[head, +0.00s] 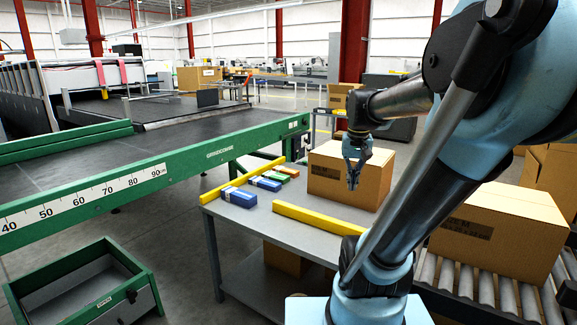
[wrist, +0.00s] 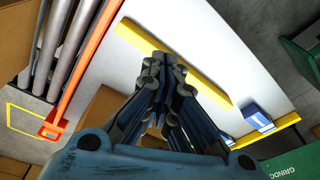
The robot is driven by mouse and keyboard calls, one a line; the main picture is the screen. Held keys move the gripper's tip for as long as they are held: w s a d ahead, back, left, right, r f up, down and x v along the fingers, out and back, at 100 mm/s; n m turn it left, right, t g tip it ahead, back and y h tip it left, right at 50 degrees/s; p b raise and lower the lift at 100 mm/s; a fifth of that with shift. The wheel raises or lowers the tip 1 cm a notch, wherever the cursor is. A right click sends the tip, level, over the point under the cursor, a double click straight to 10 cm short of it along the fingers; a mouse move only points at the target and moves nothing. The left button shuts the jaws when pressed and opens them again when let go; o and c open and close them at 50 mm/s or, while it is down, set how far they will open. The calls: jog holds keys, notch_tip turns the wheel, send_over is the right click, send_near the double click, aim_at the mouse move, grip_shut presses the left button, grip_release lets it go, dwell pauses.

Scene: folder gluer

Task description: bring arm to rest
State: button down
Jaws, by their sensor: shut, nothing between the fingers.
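My gripper (head: 354,178) hangs above the grey table (head: 238,222), in front of the cardboard box (head: 330,176) that stands on it. Its fingers are shut and hold nothing. In the wrist view my gripper (wrist: 155,128) fills the lower middle, with its fingers close together. My light blue and black arm covers the right side of the head view and hides part of the table and the roller conveyor.
Small blue and orange boxes (head: 238,197) lie on the table between two yellow bars (head: 315,218) (head: 240,178). A roller conveyor (head: 490,290) with a large carton (head: 500,232) is at the right. A green-framed machine (head: 150,180) stands at the left, with a green bin (head: 85,287) below.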

jog(key=s+a+f+n, duration=0.1)
jog(key=s+f, duration=1.1)
jog(key=shift+f+n+t, duration=0.15)
jog(key=shift+n+t, duration=0.15)
jog(key=shift+n, duration=0.1)
